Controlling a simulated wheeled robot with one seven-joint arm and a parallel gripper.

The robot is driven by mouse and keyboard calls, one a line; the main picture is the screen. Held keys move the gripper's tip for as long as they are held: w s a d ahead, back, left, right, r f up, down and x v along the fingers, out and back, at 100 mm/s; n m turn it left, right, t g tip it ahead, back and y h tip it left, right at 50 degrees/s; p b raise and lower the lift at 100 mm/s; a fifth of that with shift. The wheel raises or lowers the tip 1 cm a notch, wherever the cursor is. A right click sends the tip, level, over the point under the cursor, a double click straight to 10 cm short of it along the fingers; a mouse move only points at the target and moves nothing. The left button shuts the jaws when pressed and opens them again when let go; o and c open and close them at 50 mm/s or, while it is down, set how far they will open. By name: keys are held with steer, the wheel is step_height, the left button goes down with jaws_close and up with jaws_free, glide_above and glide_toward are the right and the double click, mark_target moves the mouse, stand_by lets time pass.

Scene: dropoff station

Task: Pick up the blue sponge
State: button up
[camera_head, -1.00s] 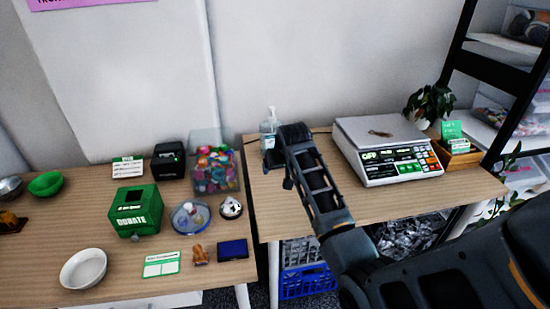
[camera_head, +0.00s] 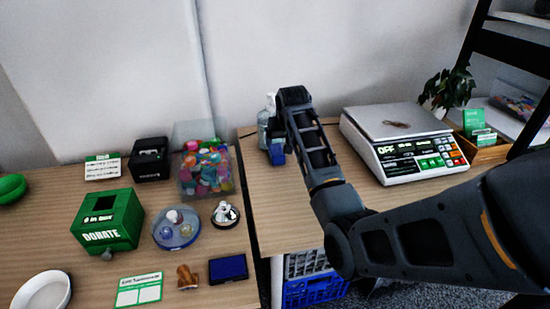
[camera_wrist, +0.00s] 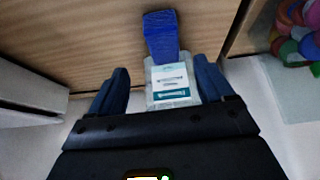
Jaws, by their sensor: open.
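The blue sponge (camera_wrist: 161,36) is a small bright blue block on the wooden table in the wrist view, just beyond the clear bottle (camera_wrist: 171,84) with the white and green label. In the head view, a small part of the sponge (camera_head: 277,154) shows in front of the bottle (camera_head: 264,128), beside my arm. My gripper (camera_wrist: 162,78) is open and empty in the wrist view. Its two dark fingers stand on either side of the bottle in the picture, and the sponge lies past their tips. In the head view my arm hides the fingers.
A scale (camera_head: 402,143) stands right of my arm. A plant (camera_head: 447,88) is behind it. The left table holds a green donation box (camera_head: 108,222), a tub of colourful caps (camera_head: 205,168) and a blue ink pad (camera_head: 228,268). The wall is close behind.

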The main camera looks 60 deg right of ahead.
mark_target(277, 150)
steer(key=x, duration=0.2)
steer(key=shift+w+d+f+b, duration=0.1)
steer(key=shift+f+b, duration=0.15)
steer(key=shift+b, duration=0.1)
steer(key=shift+w+x, duration=0.1)
steer(key=shift+x, duration=1.6)
steer(key=shift+w+x, duration=0.15)
steer(key=shift+x, duration=1.55)
steer(key=c, duration=1)
steer(key=shift+c, duration=0.2)
steer(key=shift+r, duration=0.1)
